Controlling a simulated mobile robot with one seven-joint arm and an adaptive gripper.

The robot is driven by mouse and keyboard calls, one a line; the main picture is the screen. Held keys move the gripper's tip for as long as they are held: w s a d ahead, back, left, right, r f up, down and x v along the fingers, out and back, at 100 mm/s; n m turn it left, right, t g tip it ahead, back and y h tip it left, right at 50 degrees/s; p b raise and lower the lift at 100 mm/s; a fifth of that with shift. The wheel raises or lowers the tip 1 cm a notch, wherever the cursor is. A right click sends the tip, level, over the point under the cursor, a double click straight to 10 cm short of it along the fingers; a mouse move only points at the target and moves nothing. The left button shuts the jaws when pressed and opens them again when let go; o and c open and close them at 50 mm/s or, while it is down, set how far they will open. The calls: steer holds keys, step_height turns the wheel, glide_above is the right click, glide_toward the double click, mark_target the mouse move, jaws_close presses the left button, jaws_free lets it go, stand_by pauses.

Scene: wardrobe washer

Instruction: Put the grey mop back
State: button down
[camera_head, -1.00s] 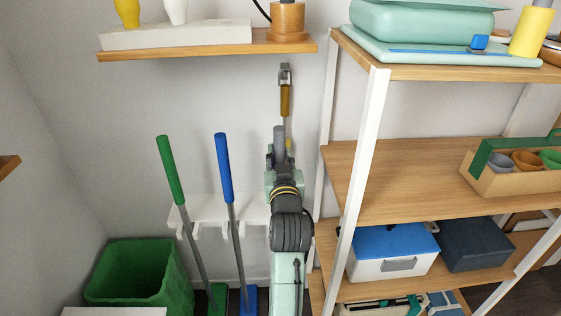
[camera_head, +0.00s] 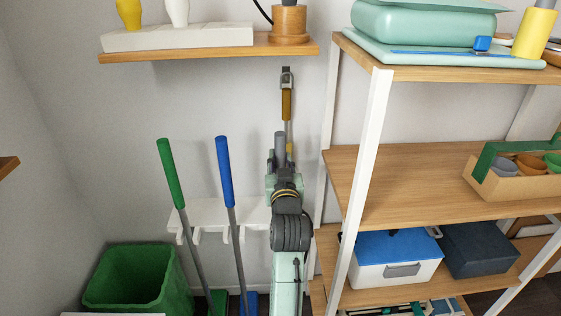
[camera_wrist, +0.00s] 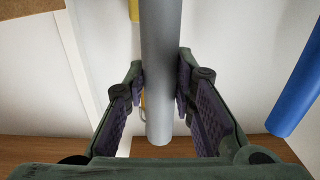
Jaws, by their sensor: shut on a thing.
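My gripper (camera_wrist: 162,82) is shut on the grey mop handle (camera_wrist: 160,40), with one finger on each side of it. In the head view the top of the grey handle (camera_head: 280,142) stands upright just above my gripper (camera_head: 281,160). My arm hides the lower handle and the mop head. The white rack (camera_head: 210,212) is low on the wall, and my arm covers its right end. The green-handled tool (camera_head: 171,172) and blue-handled tool (camera_head: 225,172) lean at the rack. The blue handle also shows at the right of the wrist view (camera_wrist: 299,92).
A wooden wall shelf (camera_head: 210,50) is above. A brown-handled tool (camera_head: 286,103) hangs on the wall behind my gripper. The white-framed shelving unit (camera_head: 362,170) is close on the right. A green bin (camera_head: 130,278) stands at lower left.

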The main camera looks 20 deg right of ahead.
steer(key=shift+f+b, duration=0.25)
steer(key=shift+b, duration=0.05)
stand_by(0.4)
steer(key=c, duration=1.5)
jaws_free()
steer(key=shift+c, duration=0.2)
steer(key=shift+o, duration=1.7)
steer(key=shift+f, duration=0.25)
steer(key=shift+o, duration=1.3)
steer(key=shift+r, duration=0.1)
